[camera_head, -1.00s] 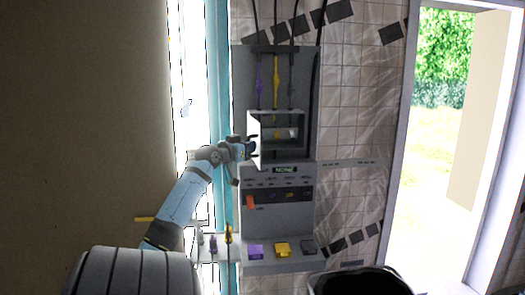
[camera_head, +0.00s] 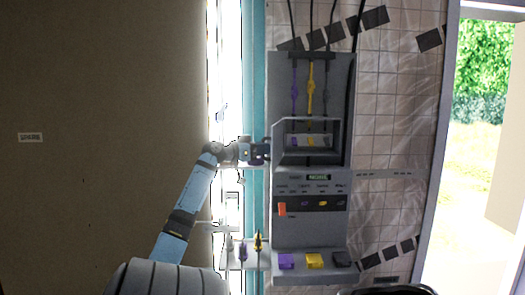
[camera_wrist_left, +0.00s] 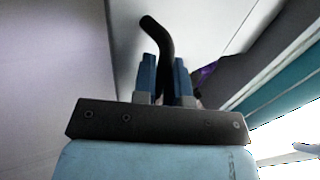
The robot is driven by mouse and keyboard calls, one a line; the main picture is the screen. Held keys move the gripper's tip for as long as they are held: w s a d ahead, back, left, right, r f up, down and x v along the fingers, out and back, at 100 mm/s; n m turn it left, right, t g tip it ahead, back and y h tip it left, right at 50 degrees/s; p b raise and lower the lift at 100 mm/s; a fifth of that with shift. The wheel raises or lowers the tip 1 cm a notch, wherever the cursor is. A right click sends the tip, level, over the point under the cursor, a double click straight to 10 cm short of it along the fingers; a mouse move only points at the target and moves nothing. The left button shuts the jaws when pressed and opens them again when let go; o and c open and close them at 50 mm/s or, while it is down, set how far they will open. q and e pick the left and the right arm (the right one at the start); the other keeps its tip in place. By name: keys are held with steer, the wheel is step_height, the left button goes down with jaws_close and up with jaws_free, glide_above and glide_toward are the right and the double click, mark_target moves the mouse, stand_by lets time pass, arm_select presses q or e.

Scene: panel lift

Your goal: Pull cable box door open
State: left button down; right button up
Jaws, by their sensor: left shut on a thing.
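The cable box (camera_head: 342,140) is a grey open-fronted box on the tall grey wall panel (camera_head: 310,230). Its inside shows, with purple and yellow parts in it. My left gripper (camera_head: 266,151) is at the box's left side. In the left wrist view, its blue fingers (camera_wrist_left: 165,82) are shut on a black curved handle (camera_wrist_left: 157,36). A pale grey surface (camera_wrist_left: 195,35), seemingly the door, lies behind the handle. In the head view the door is hardly visible, seemingly edge-on beside the gripper. My right gripper is not in view.
Purple and yellow cables (camera_head: 311,88) hang above the box. A shelf with purple, yellow and black blocks (camera_head: 314,261) juts out below. Screwdriver-like tools (camera_head: 258,242) stand left of it. A doorway (camera_head: 480,150) opens at the right.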

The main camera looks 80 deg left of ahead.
arm_select(q)
steer(key=shift+r, duration=0.2)
steer(key=c, duration=1.3)
jaws_free()
steer(key=shift+w, duration=0.1)
steer(key=shift+o, duration=0.5)
steer(key=shift+w+a+f, duration=0.1)
steer(key=shift+w+f, duration=0.05)
steer(key=shift+f, duration=0.05)
steer(key=s+d+b, duration=0.2)
steer(key=s, duration=1.1)
steer(key=shift+s+b, duration=0.35)
